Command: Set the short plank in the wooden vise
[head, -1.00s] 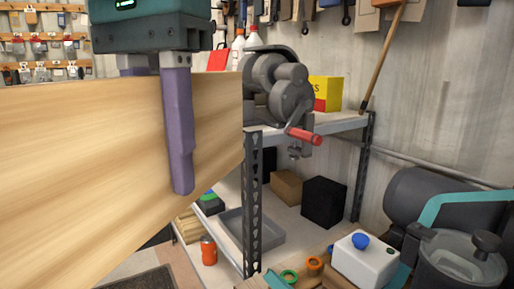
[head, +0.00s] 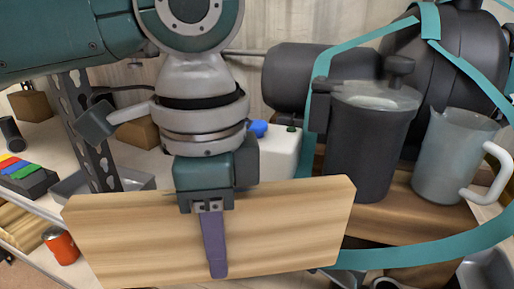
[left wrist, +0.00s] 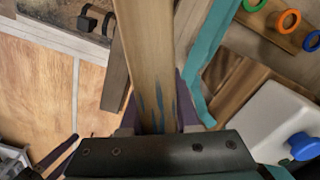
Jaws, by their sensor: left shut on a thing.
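The short plank (head: 120,235) is pale, striped wood. In the head view it is held broad side toward me, nearly level, across the lower middle. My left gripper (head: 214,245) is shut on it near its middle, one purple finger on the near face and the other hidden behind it. In the left wrist view the plank (left wrist: 145,55) runs up from between the fingers, with bluish marks near the grip. I cannot pick out the wooden vise for certain; a wooden part with dark metal fittings (left wrist: 95,22) shows at the upper left there. My right gripper is not in view.
Behind the plank at right stand a dark lidded canister (head: 368,140) and a clear jug (head: 455,155) on brown wood. A teal band (head: 440,252) loops around them. A white box with blue knob (head: 278,150) stands behind the wrist. An orange can (head: 61,246) is at lower left.

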